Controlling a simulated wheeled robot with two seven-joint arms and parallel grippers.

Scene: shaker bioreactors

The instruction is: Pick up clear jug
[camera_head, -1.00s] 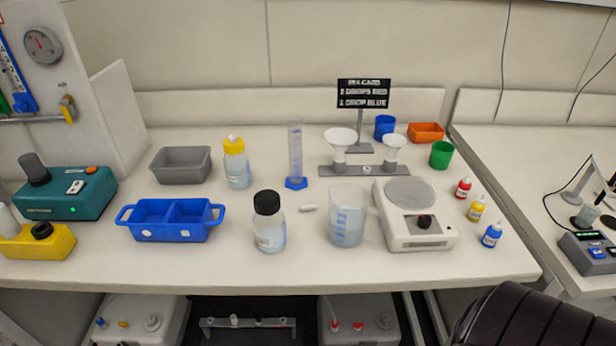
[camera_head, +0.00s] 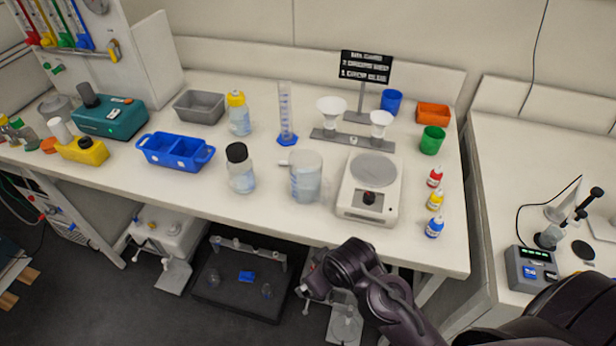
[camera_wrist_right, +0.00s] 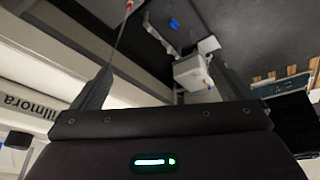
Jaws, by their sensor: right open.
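The clear jug (camera_head: 306,177) stands upright on the bench near its front edge, in the head view. It has blue markings on its side and stands between the black-capped bottle (camera_head: 240,168) and the white balance (camera_head: 368,190). My right arm is in front of and below the bench edge in the head view, with its right gripper (camera_head: 308,286) apart from the jug. In the right wrist view the right gripper's two fingers (camera_wrist_right: 160,85) are spread with nothing between them. The jug does not show in the wrist view. My left gripper is not in view.
Small dropper bottles (camera_head: 435,200) stand right of the balance. Below the bench is a dark platform (camera_head: 240,290).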

